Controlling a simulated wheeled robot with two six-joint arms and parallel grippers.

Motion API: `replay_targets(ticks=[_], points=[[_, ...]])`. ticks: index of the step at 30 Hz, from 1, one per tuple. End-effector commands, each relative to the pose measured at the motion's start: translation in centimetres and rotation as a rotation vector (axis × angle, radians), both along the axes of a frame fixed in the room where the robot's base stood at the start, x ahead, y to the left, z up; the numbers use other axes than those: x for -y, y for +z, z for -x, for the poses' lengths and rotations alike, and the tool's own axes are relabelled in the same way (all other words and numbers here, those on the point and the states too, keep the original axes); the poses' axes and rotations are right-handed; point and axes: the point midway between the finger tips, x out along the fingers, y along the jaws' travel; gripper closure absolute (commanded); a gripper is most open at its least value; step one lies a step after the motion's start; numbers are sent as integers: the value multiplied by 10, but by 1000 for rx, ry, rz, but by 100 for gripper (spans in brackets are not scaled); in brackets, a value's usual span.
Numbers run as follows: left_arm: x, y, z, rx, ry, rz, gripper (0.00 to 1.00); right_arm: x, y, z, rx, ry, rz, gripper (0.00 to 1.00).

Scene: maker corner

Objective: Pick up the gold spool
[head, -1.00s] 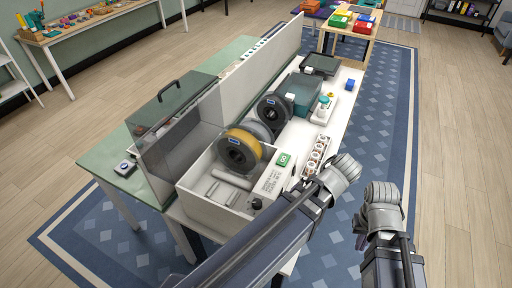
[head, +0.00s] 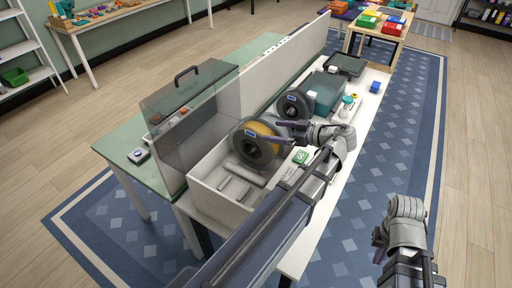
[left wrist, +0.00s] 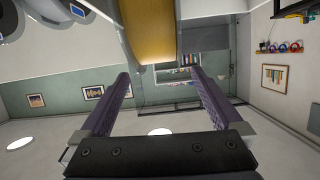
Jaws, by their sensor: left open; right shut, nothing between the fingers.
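The gold spool (head: 265,128), gold filament between dark flanges, stands tilted at the far end of the white bin (head: 216,206). My left gripper (head: 284,133) is open at the spool's right side, its fingers pointing at it. In the left wrist view the gold winding (left wrist: 153,30) shows large and close, just beyond the open fingertips of that gripper (left wrist: 160,74). I cannot tell whether they touch it; the spool does not look gripped. My right gripper (head: 378,243) is shut and empty, over the rug right of the bench.
A dark spool (head: 291,104) stands just behind the gold one. White cylinders (head: 236,188) lie in the bin. A tall grey partition (head: 262,75) runs along the left. A green-labelled item (head: 301,156) sits close beneath my left arm. A teal box (head: 326,92) stands further back.

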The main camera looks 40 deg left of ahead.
Motion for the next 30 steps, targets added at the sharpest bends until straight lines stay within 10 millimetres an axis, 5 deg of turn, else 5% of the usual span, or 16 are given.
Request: replay_targets(ticks=[23,30], points=[[-37,-4,2,41,24,-35,0,0,-10,0,0,0,0,100],[-67,-11,4,41,26,-35,0,0,-18,0,0,0,0,100]])
